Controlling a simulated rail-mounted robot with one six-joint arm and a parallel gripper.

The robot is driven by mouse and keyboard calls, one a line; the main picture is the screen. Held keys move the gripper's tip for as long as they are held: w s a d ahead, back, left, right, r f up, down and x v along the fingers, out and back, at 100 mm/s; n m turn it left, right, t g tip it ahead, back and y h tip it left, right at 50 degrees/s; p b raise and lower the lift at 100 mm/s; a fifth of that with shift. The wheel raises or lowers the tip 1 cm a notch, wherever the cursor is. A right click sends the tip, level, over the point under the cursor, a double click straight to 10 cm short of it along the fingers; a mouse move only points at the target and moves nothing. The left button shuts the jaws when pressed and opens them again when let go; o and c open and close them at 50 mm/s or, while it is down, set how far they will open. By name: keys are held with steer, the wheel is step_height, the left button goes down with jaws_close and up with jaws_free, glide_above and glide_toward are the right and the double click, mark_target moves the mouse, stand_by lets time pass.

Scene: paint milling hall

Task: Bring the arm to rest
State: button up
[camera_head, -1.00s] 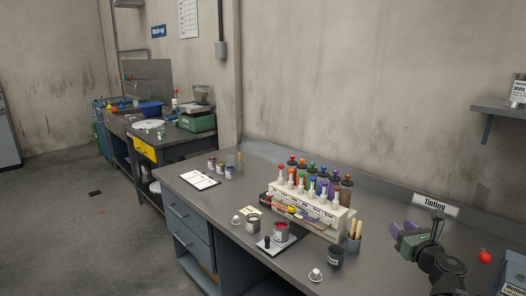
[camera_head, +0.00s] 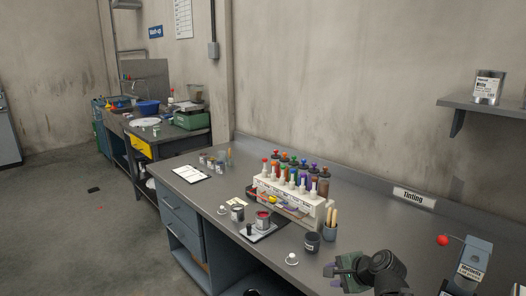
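My gripper (camera_head: 335,271) is at the lower right of the head view, with green and purple parts beside the dark links of my arm. It appears over the front part of the grey tinting bench (camera_head: 385,228), to the right of a small dark pot (camera_head: 312,242). Nothing can be seen held in it. Its fingers are small and partly hidden by its own body, so whether they are open or shut is unclear.
A grey device with a red knob (camera_head: 470,262) stands right. A shelf (camera_head: 470,107) holds a tin (camera_head: 488,87).

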steer(key=s+a+f+n+g+h, duration=0.4)
steer(key=s+f+n+g+h, duration=0.25)
steer(key=s+n, duration=0.55)
step_height(320, 180, down, 10)
steer(key=r+n+b, duration=0.1)
steer(key=n+b, duration=0.1)
steer(key=b, duration=0.8)
step_height(320, 180, up, 12)
steer(key=p, duration=1.2)
steer(key=shift+s+d+r+g, duration=0.15)
steer(key=shift+s+d+g, duration=0.05)
steer(key=shift+d+g, duration=0.25)
